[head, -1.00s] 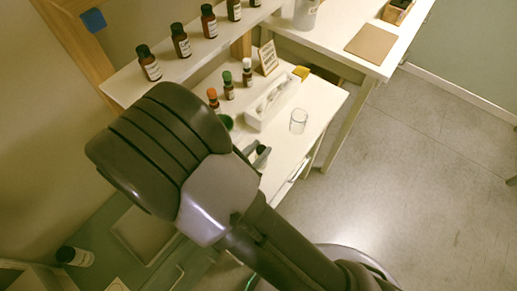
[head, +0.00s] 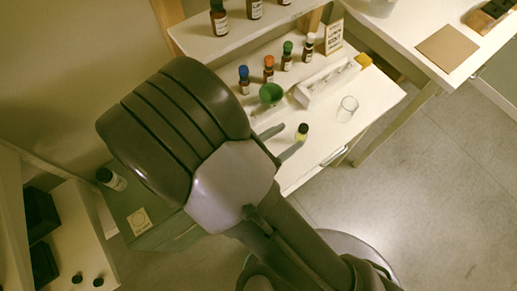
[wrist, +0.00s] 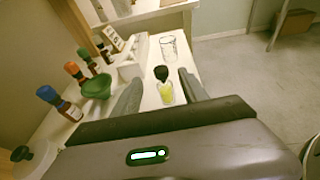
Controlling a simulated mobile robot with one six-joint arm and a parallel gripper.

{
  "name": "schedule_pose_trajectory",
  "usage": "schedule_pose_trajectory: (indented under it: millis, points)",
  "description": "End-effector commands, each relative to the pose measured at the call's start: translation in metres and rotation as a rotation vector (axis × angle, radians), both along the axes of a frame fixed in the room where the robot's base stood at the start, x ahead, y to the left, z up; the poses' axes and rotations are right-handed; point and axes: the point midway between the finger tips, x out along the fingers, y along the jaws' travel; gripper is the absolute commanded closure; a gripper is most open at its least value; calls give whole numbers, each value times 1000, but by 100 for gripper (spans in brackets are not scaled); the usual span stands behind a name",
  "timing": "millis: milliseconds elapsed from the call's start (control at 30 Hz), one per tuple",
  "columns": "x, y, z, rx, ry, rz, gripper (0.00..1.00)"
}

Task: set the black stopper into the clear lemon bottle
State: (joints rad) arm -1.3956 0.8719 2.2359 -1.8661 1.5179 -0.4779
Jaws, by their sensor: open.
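The clear lemon bottle (wrist: 166,93) holds pale yellow liquid and stands upright on the white table. The black stopper (wrist: 161,72) sits at the top of its neck; I cannot tell how deep it is in. In the head view the bottle (head: 301,139) and the dark stopper (head: 303,128) show just beyond the fingertips. My gripper (wrist: 162,79) is open, with one finger on each side of the bottle in the wrist view. It also shows in the head view (head: 292,136), and I see no clear contact with the bottle.
A green funnel (head: 271,94) and small brown bottles with blue (head: 244,80), orange (head: 268,69), green and white caps stand behind. A white tray (head: 325,84) and an empty glass (head: 347,109) are close by. A shelf (head: 240,40) with brown bottles rises at the back.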

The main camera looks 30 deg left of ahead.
Motion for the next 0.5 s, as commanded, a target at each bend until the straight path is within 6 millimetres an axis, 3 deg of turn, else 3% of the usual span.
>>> schedule_pose_trajectory:
  millis: [100,233,400,500]
  points:
    - [-37,14,17,1,0,7,49]
    - [-71,24,27,1,0,5,49]
    - [-96,31,33,1,0,2,49]
    - [-101,32,33,0,0,0,49]
